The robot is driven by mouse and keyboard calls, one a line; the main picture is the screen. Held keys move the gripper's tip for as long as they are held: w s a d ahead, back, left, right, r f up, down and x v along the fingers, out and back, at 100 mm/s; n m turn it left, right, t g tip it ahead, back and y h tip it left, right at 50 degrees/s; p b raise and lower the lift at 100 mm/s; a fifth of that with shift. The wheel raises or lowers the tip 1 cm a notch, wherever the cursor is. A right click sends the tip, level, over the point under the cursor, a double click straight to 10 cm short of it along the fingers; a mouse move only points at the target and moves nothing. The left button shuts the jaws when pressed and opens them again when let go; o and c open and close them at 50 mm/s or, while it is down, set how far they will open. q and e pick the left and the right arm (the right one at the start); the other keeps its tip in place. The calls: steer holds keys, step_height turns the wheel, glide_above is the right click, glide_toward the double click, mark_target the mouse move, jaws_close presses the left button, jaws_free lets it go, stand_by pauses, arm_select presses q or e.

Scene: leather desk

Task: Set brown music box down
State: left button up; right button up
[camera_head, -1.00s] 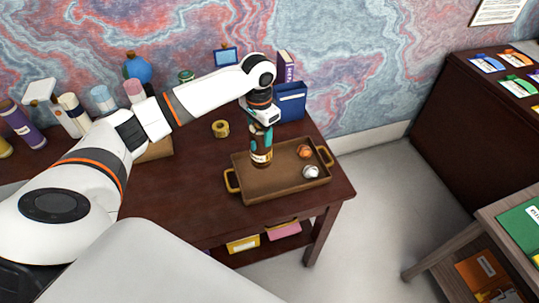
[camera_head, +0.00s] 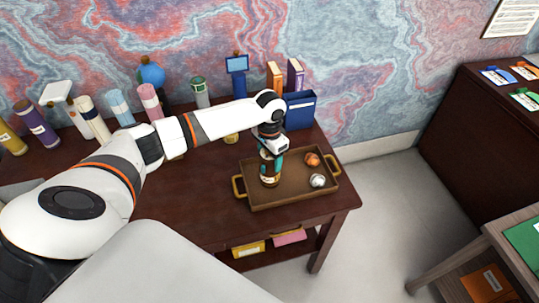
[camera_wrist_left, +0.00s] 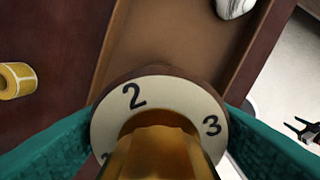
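The brown music box (camera_head: 270,181) is upright at the left part of the brown tray (camera_head: 290,200). Its base looks at or very near the tray floor; I cannot tell whether it touches. My left gripper (camera_head: 271,163) points down, with its teal fingers on either side of the box. In the left wrist view the box's pale numbered dial (camera_wrist_left: 135,96) and gold knob (camera_wrist_left: 160,155) sit between the teal fingers (camera_wrist_left: 160,135), which look shut on it. Much of its body is hidden by the fingers and dial. My right gripper is out of view.
A yellow tape roll (camera_wrist_left: 16,80) is outside the tray. The desk left of the tray is largely clear.

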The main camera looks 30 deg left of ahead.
arm_select(q)
steer(key=shift+o, duration=0.7)
step_height(320, 180, up, 12)
steer(key=shift+r+b, duration=0.2)
steer(key=shift+b, duration=0.7)
